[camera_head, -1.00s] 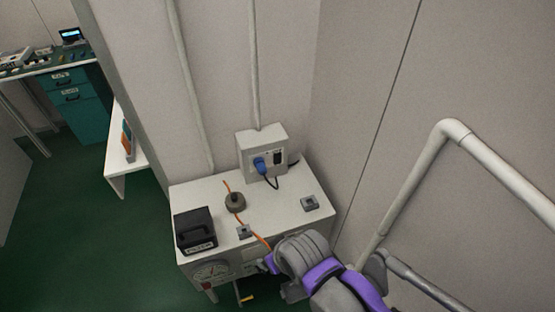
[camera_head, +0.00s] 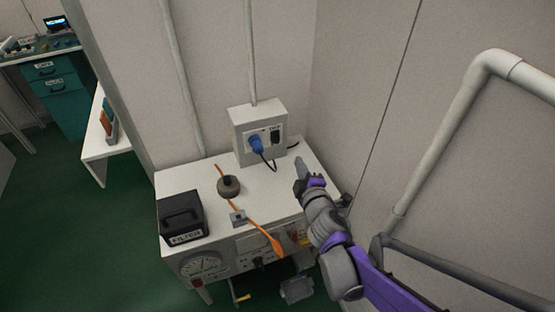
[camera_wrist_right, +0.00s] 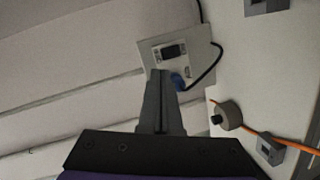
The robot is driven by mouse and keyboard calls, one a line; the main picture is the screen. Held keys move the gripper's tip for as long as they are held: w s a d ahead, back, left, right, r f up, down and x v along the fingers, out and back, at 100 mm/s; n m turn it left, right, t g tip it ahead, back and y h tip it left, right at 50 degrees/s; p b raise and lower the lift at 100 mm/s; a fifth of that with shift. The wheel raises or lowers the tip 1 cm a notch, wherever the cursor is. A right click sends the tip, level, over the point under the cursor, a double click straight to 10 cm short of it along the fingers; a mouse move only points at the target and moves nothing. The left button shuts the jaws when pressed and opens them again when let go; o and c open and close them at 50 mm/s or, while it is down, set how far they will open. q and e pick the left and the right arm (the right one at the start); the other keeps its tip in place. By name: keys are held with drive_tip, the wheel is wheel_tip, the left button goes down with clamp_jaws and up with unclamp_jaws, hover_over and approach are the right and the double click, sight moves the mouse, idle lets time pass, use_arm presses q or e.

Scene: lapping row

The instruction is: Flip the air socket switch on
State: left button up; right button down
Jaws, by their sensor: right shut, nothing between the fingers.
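The air socket (camera_head: 259,132) is a pale box on the wall above the back of a white bench, with a blue plug (camera_head: 256,143) in its left part and a dark switch (camera_head: 275,137) on its right. In the right wrist view the socket box (camera_wrist_right: 200,47) and its dark switch (camera_wrist_right: 173,51) show just beyond my fingertips. My right gripper (camera_head: 301,166) is shut and empty, over the right part of the bench, below and right of the socket and apart from it. Which way the switch is tipped is too small to tell. My left gripper is not in view.
A gauge (camera_head: 202,266) is on the bench front. A wall stands close on the right with a thick pale pipe (camera_head: 443,125).

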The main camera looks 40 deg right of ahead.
sight(276, 142)
use_arm(q)
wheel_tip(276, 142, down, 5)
drive_tip(key=b, duration=0.2)
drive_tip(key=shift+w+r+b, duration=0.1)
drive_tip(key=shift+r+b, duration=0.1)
drive_tip(key=shift+b, duration=0.1)
use_arm(e)
drive_tip(key=f+n, duration=0.1)
drive_tip(key=n, duration=0.1)
drive_tip(key=w+f+n+t+y, duration=0.1)
drive_tip(key=f, duration=0.1)
drive_tip(key=f+n+y, duration=0.1)
drive_tip(key=f+n, duration=0.1)
drive_tip(key=shift+w+d+f+n+t, duration=0.25)
drive_tip(key=shift+w+d+n+t, duration=0.05)
drive_tip(key=shift+w+d, duration=0.1)
use_arm(q)
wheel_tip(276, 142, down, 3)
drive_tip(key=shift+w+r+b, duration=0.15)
drive_tip(key=shift+b, duration=0.95)
use_arm(e)
drive_tip(key=x, duration=1.4)
drive_tip(key=shift+a+f, duration=0.1)
drive_tip(key=shift+a, duration=0.1)
